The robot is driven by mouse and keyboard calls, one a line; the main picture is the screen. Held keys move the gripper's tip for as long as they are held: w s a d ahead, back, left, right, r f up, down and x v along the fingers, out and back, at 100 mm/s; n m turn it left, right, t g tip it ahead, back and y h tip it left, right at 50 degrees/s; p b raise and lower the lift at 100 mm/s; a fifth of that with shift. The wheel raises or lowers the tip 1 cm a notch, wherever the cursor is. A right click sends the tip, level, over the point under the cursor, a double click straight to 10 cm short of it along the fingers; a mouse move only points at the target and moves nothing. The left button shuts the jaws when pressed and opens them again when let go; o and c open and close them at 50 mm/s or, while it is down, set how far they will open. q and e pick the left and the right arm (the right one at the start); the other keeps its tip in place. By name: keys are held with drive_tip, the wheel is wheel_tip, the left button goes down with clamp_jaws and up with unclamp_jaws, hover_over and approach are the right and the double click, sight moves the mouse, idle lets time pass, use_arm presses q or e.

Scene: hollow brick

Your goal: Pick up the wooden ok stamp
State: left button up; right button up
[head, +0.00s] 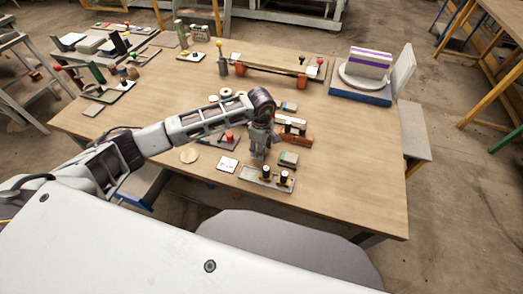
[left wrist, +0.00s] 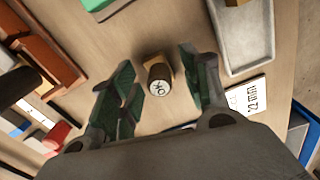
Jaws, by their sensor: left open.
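My left gripper (left wrist: 156,66) is open, with one green-padded finger on each side of the stamp and a gap on both sides. In the head view my left gripper (head: 258,155) points down over the front middle of the table and hides the stamp there.
A grey tray (head: 252,176) with two dark-and-white pieces lies just in front of the gripper. A white card (head: 227,165) lies left of it, a green-topped block (head: 289,159) right. A reddish-brown holder (head: 294,137) stands close behind. The table's front right is clear.

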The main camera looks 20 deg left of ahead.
use_arm(q)
drive_tip(key=shift+f, duration=0.15)
use_arm(e)
drive_tip(key=shift+s+a+f, duration=0.1)
drive_tip(key=shift+s+a, duration=0.15)
drive_tip(key=shift+s, duration=0.25)
drive_tip(key=shift+s+a, duration=0.2)
drive_tip(key=shift+s, duration=0.25)
use_arm(q)
clamp_jaws()
use_arm(e)
drive_tip(key=shift+w+d, duration=0.15)
drive_tip(key=shift+w, duration=0.65)
